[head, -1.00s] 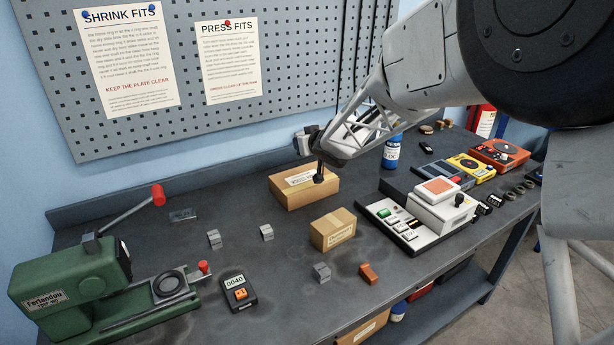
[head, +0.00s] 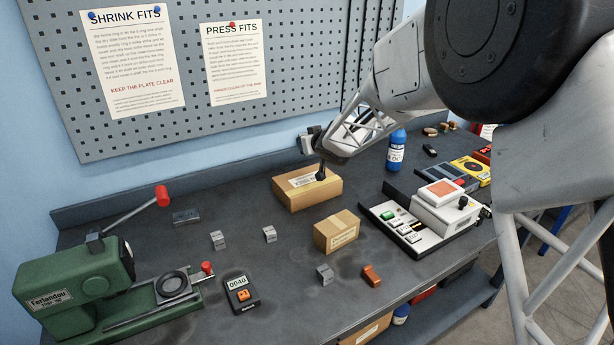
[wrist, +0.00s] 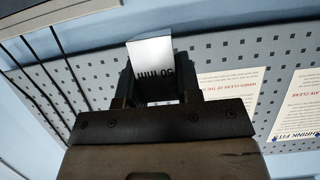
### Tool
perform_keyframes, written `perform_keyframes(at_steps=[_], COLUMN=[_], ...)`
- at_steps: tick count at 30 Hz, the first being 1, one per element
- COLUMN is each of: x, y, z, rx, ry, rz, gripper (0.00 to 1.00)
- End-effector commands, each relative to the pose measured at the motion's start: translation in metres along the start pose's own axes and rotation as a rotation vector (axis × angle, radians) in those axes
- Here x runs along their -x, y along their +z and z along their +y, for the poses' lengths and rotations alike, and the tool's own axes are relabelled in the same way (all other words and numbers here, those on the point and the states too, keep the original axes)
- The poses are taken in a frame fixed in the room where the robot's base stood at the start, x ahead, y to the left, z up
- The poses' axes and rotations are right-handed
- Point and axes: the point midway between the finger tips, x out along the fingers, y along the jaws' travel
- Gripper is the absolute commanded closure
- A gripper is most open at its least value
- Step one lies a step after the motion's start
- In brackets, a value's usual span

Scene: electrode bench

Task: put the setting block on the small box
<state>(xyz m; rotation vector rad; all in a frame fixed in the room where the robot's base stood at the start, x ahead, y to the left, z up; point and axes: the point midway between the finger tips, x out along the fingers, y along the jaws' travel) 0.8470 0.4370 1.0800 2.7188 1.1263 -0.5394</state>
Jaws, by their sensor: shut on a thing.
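My gripper (wrist: 152,92) is shut on the setting block (wrist: 151,57), a pale block with dark "50 mm" lettering that shows upside down in the wrist view. In the head view my gripper (head: 314,139) is raised above the back of the bench, pointing toward the pegboard, and the grey block (head: 305,144) shows at its tip. The small box (head: 337,234), a cardboard cube with a label, stands on the bench below and to the right of my gripper, apart from it. A wider, flatter cardboard box (head: 295,197) lies behind it, nearly under my gripper.
Small grey blocks (head: 325,275) and a red-brown block (head: 371,275) lie around the small box. A white device with an orange top (head: 442,205) stands to the right, a blue bottle (head: 396,152) behind it. A green press (head: 75,285) and a counter (head: 241,294) are at left.

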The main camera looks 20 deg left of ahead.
Motion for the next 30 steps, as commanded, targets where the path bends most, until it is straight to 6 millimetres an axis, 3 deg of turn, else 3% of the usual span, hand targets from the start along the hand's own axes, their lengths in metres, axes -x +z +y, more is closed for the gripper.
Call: perform_keyframes(at_steps=[12,30], x=[-0.018,-0.024], y=[0.044,0.059], z=[0.0,0.0], rx=[-0.001,-0.002], ry=[0.0,0.0], rz=[0.0,-0.001], gripper=[1.0,1.0])
